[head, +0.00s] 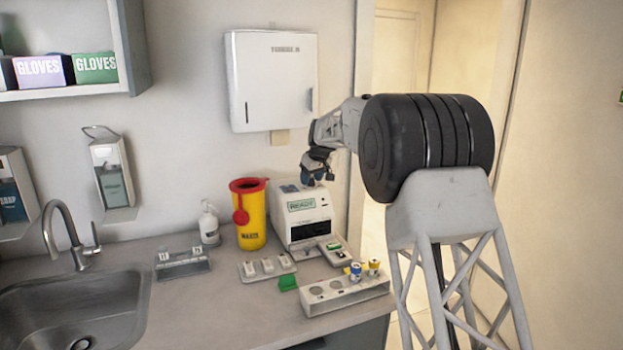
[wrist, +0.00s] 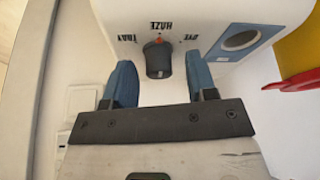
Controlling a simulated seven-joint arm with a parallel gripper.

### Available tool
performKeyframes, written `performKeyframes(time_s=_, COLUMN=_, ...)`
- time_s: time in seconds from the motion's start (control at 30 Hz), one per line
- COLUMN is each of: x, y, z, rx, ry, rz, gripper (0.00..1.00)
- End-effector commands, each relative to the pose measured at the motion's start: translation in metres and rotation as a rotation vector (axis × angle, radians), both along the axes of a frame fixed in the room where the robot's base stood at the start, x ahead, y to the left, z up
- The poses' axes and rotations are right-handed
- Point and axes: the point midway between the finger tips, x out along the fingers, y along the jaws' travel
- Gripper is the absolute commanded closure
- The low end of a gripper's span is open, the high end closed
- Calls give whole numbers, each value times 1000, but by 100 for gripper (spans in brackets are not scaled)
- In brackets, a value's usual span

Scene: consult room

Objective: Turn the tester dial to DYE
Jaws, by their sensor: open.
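The tester (head: 303,216) is a white boxy device with a green READY display, on the counter by the wall. In the wrist view its top panel (wrist: 215,15) appears upside down. The dark tester dial (wrist: 159,63) has a red mark at the HAZE label, between a label that looks like TRAY on the left and DYE on the right. My gripper (wrist: 158,66) is open, with one blue finger on each side of the dial and gaps visible. In the head view my gripper (head: 317,168) is above the tester's top, and the dial is hidden.
A yellow waste bin (head: 251,220) with a red lid stands close left of the tester. A white rack (head: 345,295) with capped vials and a small tray (head: 267,267) are in front. A wall dispenser (head: 272,80) hangs above. The sink is at far left.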

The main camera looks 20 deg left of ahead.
Motion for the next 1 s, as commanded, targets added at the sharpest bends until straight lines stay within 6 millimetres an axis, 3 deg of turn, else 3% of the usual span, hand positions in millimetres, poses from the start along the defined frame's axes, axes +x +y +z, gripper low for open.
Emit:
performKeyframes(time_s=0.3, x=0, y=1, z=-1, rx=0, ry=0, rz=0, gripper=49)
performKeyframes(time_s=0.6, x=0, y=1, z=-1, rx=0, ry=0, rz=0, gripper=94)
performKeyframes(time_s=1.0, x=0, y=1, z=-1, rx=0, ry=-1, rz=-43, gripper=94)
